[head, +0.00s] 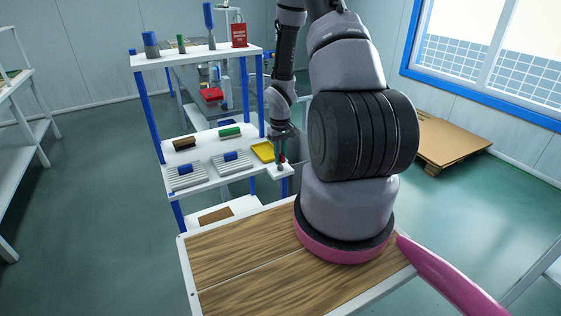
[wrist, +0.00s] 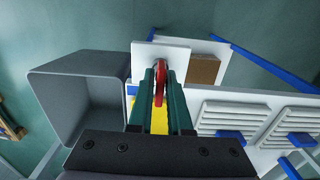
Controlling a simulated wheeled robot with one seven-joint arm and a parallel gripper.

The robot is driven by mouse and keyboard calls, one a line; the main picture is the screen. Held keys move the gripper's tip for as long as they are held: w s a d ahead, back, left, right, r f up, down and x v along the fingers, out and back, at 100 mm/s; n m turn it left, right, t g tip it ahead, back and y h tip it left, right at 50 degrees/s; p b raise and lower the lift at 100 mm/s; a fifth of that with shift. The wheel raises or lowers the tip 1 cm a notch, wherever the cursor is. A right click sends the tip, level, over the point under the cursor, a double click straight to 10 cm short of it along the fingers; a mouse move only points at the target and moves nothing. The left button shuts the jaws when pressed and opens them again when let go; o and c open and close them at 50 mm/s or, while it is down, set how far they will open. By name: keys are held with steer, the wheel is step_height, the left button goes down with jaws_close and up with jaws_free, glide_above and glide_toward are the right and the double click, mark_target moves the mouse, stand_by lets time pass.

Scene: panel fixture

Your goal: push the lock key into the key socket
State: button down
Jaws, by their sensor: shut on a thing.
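The lock key (wrist: 161,82) is a red, flat, rounded piece standing between my green fingers in the wrist view. My gripper (wrist: 161,76) is shut on it. In the head view my gripper (head: 281,163) points down over the small white plate (head: 285,173) at the right end of the fixture's shelf, and a bit of red shows at the fingers. The white plate (wrist: 143,50) also lies beyond the fingertips in the wrist view. I cannot make out the key socket; the fingers and key cover part of the plate. Whether the key touches the plate is unclear.
A yellow tray (head: 262,151) lies just left of my gripper. A grey open bin (wrist: 75,95) stands close beside the plate. Ribbed grey blocks with blue handles (head: 231,163) sit further left on the shelf. A red tag (head: 239,35) stands on the upper shelf.

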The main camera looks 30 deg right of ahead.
steer(key=shift+r, duration=1.3)
stand_by(0.4)
steer(key=shift+r, duration=2.4)
